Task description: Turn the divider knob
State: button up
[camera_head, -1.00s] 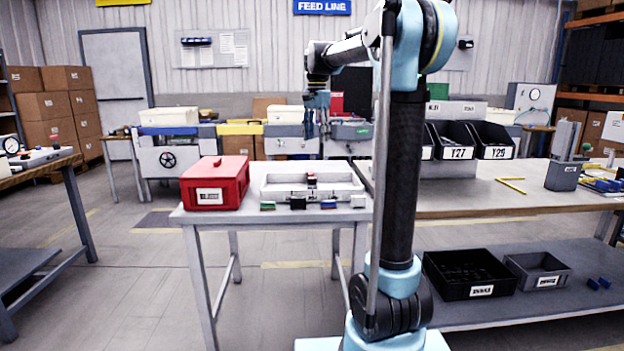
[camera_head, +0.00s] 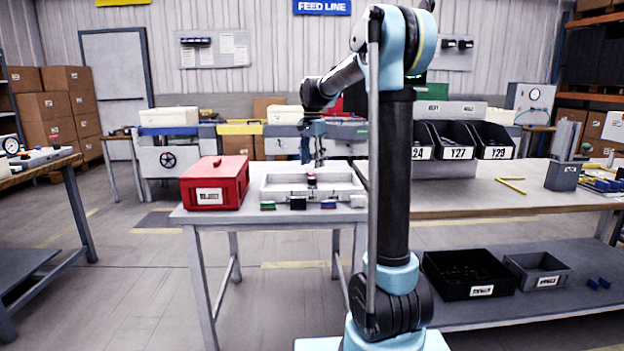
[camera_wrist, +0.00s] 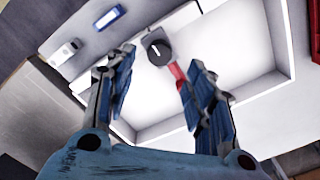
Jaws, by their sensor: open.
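The divider knob (camera_wrist: 158,50) shows in the wrist view as a dark round dial with a white line, on the near rim of a white tray (camera_wrist: 245,92). A small red piece (camera_wrist: 179,72) sits beside the knob and shows red in the head view (camera_head: 311,178). My gripper (camera_wrist: 155,72) is open, its blue fingers spread to the left and right below the knob in the picture. Nothing is between the fingers that I can see gripped. In the head view my gripper (camera_head: 313,158) hangs above the back part of the tray (camera_head: 345,190), apart from the knob.
A red box (camera_head: 215,185) stands left of the tray on the same table. Small green, black, blue and white blocks line the table's front edge. Black bins (camera_head: 455,140) stand on the right table. The space above the tray is open.

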aim_at(312, 178)
notch_tip(312, 178, down, 7)
jog(key=shift+r, duration=0.15)
dwell(0.4)
jog(key=c, duration=1.1)
